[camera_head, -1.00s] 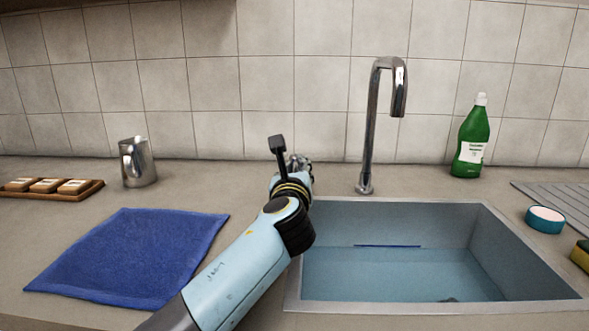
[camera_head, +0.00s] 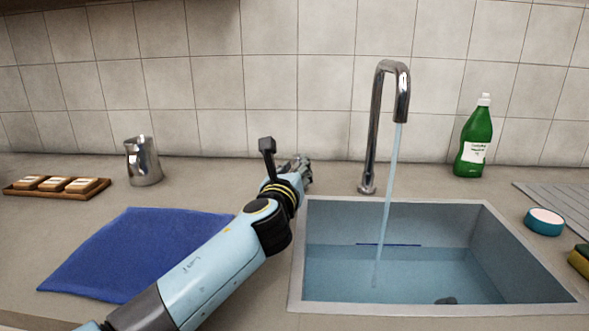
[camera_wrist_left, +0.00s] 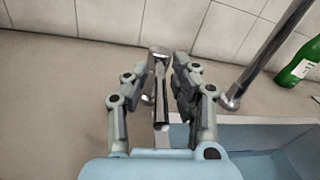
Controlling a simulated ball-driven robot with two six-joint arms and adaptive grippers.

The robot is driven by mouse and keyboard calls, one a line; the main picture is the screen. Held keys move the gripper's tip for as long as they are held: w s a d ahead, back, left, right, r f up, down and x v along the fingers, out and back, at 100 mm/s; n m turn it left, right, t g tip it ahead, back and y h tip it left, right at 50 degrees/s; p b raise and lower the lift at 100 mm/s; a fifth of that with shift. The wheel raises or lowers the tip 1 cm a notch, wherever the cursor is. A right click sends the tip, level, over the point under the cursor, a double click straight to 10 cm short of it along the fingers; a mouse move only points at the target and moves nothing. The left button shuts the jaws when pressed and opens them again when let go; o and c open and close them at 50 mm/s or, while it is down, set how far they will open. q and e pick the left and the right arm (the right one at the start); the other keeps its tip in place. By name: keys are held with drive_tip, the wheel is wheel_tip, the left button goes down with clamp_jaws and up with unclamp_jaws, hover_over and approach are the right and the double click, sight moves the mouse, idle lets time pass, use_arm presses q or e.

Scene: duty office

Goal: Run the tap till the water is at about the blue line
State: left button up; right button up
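The chrome tap (camera_head: 374,130) stands behind the sink, and a stream of water (camera_head: 388,200) falls from its spout. The sink (camera_head: 297,260) holds water (camera_head: 340,275). The blue line (camera_head: 390,244) is on the sink's back wall, with the water's edge close to it, seemingly just below. My left gripper (camera_head: 298,168) is left of the tap, behind the sink's left corner. My right gripper is out of view.
A blue cloth (camera_head: 130,255), a metal jug (camera_head: 143,162) and a wooden tray of soaps (camera_head: 20,192) are on the left. A green bottle (camera_head: 474,140), a round teal tub (camera_head: 543,222) and a yellow sponge (camera_head: 580,260) are on the right.

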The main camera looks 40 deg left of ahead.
use_arm(q)
drive_tip(key=shift+o, duration=0.4)
drive_tip(key=shift+s+f, duration=0.1)
drive_tip(key=shift+s+d, duration=0.2)
drive_tip(key=shift+s, duration=0.15)
drive_tip(key=v, duration=1.1)
idle(6.0)
